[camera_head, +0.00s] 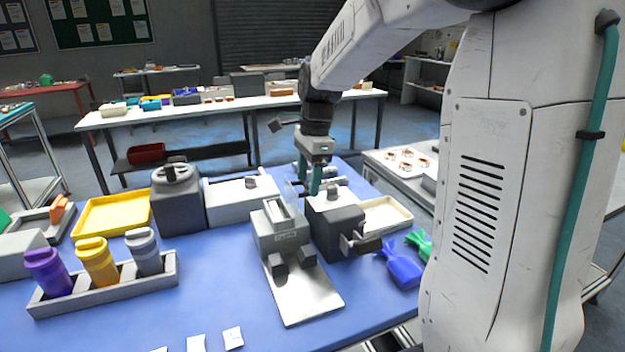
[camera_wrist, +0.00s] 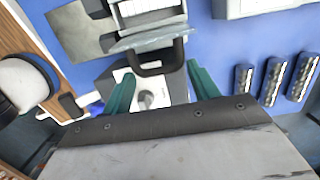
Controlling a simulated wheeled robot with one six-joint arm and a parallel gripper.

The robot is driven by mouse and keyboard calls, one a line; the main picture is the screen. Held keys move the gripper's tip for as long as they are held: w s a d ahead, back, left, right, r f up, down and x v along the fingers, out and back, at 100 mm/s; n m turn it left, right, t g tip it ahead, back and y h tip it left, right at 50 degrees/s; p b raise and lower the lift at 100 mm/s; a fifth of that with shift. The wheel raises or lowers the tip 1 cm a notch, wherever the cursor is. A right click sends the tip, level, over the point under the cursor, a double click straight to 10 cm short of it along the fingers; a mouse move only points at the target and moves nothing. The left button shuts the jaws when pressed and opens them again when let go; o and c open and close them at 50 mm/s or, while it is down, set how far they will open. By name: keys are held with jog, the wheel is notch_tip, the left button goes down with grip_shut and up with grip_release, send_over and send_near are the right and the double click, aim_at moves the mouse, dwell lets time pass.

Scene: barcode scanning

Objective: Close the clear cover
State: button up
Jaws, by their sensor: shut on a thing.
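The clear cover (camera_wrist: 150,38) is a thin see-through panel with a black U-shaped handle (camera_wrist: 156,70). In the wrist view it stands tilted beside a dark grey box (camera_wrist: 115,72) with a pale top plate and a round knob. In the head view the cover (camera_head: 291,191) is a faint pane at the left of my gripper, above the box (camera_head: 335,222). The exact hinge line is hidden.
A grey device with a metal base plate (camera_head: 303,296) stands just left of the box. A rack (camera_head: 105,293) holds purple, yellow and grey bottles. A yellow tray (camera_head: 112,214) is at the left. Blue (camera_head: 402,270) and green pouches lie right. The front mat is mostly clear.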

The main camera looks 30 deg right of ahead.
aim_at(289, 188)
jog(key=w+a+r+g+h, duration=0.1)
jog(key=a+h, duration=0.5)
jog(key=h, duration=0.2)
jog(key=shift+w+r, duration=0.25)
jog(key=shift+r, duration=0.15)
jog(key=a+h, duration=0.1)
jog(key=a+g+h, duration=0.1)
jog(key=h, duration=0.1)
jog(key=a+f+h, duration=0.1)
jog(key=shift+w+h, duration=0.3)
jog(key=shift+a+f, duration=0.15)
jog(key=shift+a, duration=0.1)
jog(key=shift+c, duration=0.3)
jog(key=shift+a+f, duration=0.15)
jog(key=shift+f, duration=0.05)
jog(key=c, duration=0.7)
jog(key=shift+o, duration=1.2)
jog(key=shift+w+f, duration=0.1)
jog(key=shift+w, duration=0.05)
jog(key=o, duration=1.2)
jog(key=v, duration=0.7)
jog(key=shift+w+a+r, duration=0.1)
jog(key=shift+a+r, duration=0.2)
